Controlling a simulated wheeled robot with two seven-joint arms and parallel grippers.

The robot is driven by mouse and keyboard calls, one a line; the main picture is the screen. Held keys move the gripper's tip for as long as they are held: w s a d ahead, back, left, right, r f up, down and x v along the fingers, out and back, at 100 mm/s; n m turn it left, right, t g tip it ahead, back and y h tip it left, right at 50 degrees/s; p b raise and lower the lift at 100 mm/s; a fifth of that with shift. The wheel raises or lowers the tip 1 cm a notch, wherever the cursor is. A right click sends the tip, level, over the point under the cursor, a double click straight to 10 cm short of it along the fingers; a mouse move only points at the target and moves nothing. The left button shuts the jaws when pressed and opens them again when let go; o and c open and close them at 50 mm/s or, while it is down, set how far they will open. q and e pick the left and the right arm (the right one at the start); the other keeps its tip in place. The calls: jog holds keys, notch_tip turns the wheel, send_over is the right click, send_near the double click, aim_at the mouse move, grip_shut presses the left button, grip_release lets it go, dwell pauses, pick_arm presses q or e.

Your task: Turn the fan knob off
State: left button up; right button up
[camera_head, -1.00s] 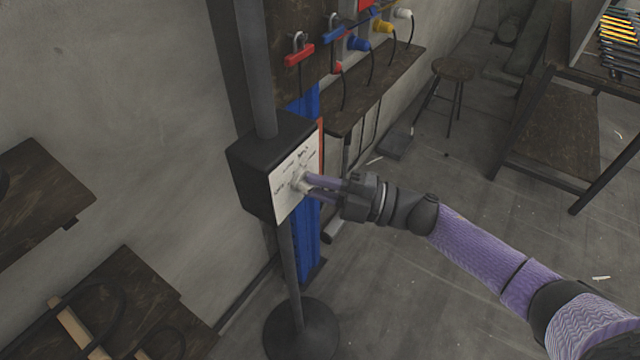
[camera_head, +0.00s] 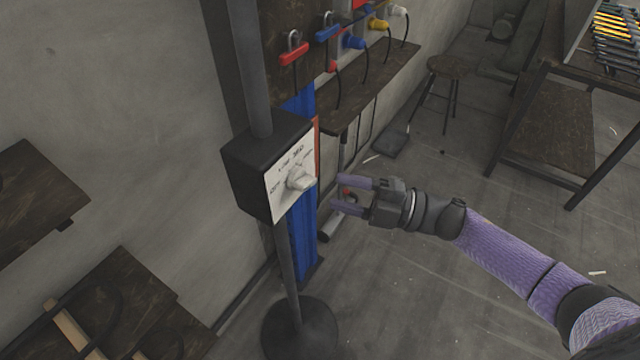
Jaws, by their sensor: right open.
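The fan knob (camera_head: 299,179) is a pale knob on the white labelled face of a black control box (camera_head: 248,172). The box is mounted on a dark pole with a round base. The labels around the knob are small; the lettering toward the left looks like "OFF", but I cannot tell exactly where the knob points. My right gripper (camera_head: 340,194) is open and empty, to the right of the knob and apart from it, its two purple fingers facing the box. My left gripper is not in view.
A blue upright panel (camera_head: 303,240) stands behind the pole. A wall shelf (camera_head: 372,88) with coloured plugs and cords is behind. A stool (camera_head: 452,68) and a dark table (camera_head: 535,125) stand at right. Wooden tables (camera_head: 38,190) are at left.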

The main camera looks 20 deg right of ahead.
jog(key=v, duration=0.5)
